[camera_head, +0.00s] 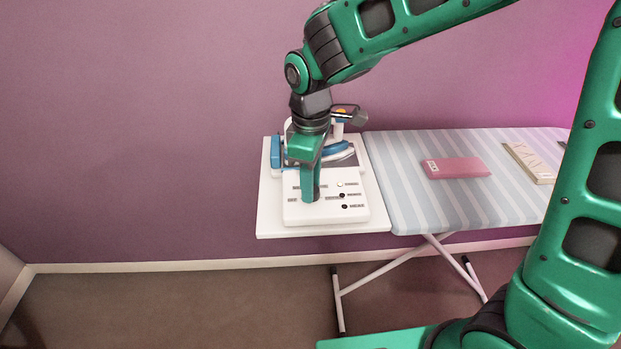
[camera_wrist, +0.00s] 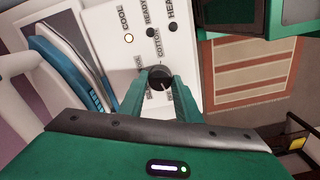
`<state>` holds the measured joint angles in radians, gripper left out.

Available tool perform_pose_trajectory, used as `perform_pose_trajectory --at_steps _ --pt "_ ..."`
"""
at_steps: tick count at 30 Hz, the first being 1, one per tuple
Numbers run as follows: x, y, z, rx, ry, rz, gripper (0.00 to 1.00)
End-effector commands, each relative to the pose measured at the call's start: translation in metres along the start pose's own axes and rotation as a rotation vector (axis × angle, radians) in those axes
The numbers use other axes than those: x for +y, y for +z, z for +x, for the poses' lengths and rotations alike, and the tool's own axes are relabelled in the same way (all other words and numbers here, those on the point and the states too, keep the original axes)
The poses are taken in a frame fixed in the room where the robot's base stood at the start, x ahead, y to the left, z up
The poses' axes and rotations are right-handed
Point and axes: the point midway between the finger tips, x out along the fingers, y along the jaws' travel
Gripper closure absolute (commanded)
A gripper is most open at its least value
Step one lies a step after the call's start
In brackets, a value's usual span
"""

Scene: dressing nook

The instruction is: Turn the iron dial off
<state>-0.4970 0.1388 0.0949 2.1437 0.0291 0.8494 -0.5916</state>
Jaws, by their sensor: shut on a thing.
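The black iron dial (camera_wrist: 159,76) sits on a white control panel (camera_wrist: 105,18) with printed labels, COTTON among them. My gripper (camera_wrist: 158,84) has one green finger on each side of the dial and is shut on it. The dial's pointer setting is too small to tell. In the head view my gripper (camera_head: 310,197) points straight down onto the white panel (camera_head: 355,212), and the fingers hide the dial. Beside the COOL label a small light (camera_wrist: 129,38) glows pale; the lights by READY (camera_wrist: 150,32) and HEAT (camera_wrist: 173,27) are dark.
A blue and white iron (camera_head: 338,151) rests behind the panel, close to my gripper. A striped ironing board (camera_head: 420,205) extends right, bearing a pink box (camera_head: 456,168) and a beige flat item (camera_head: 530,162). The purple wall is behind; open floor lies in front.

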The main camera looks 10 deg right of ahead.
Motion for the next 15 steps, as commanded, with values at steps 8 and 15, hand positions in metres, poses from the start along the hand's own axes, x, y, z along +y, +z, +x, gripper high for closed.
perform_pose_trajectory --at_steps 8,15 --pt "0.0038 0.0023 -0.0004 -0.002 0.004 0.010 0.92" --pt "0.0027 0.0015 -0.0003 -0.001 0.003 0.007 0.51"
